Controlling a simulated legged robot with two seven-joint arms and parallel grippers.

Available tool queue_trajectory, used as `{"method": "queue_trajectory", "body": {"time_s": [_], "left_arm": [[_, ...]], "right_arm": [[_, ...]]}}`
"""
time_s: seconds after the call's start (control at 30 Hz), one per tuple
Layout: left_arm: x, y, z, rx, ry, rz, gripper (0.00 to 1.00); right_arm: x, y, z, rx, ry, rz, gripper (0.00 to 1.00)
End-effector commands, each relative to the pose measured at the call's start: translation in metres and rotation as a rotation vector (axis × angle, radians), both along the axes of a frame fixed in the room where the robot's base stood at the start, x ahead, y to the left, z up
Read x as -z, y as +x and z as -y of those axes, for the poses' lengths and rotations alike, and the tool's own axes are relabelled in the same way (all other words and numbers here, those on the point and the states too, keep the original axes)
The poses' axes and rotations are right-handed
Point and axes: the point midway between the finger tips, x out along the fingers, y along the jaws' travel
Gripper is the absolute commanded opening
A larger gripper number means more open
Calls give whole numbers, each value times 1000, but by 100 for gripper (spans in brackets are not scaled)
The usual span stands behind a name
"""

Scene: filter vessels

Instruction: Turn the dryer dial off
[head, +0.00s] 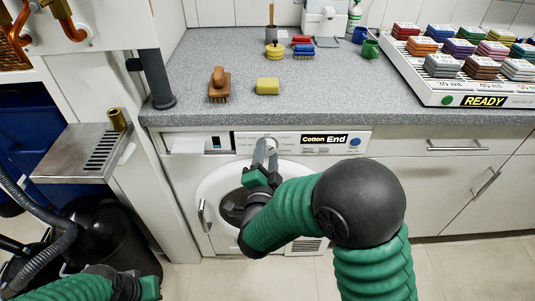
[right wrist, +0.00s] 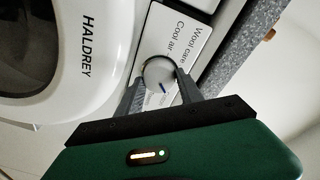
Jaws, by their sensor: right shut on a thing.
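The dryer (head: 222,172) stands under the grey counter, with a round door and a front panel whose display (head: 324,139) reads "Cotton End". My right gripper (head: 265,150) is at this panel and hides the dial in the head view. My right gripper (right wrist: 160,82) is shut on the dial. Labels beside it read "Wool care" and "Cool air". My left gripper's dark wrist shows at the bottom left of the head view; its fingers cannot be made out.
The counter (head: 350,90) above carries a wooden brush (head: 219,86), a yellow sponge (head: 267,86) and a white tray (head: 425,92) of coloured blocks marked "READY". A blue button (head: 355,142) sits right of the display. A metal drip shelf (head: 75,160) juts out at left.

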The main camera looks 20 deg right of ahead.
Motion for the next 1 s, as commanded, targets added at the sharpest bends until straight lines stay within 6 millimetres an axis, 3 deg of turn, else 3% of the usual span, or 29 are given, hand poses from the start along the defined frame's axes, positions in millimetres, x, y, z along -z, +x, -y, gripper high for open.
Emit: {"method": "queue_trajectory", "body": {"time_s": [0.47, 1.0], "left_arm": [[-3, 0, 0, 0, 0, 0, 0], [-17, 0, 0, 0, 0, 0, 0]], "right_arm": [[0, 0, 2, 8, -115, -35, 3], [-2, 0, 1, 8, -535, -153, 3]]}}
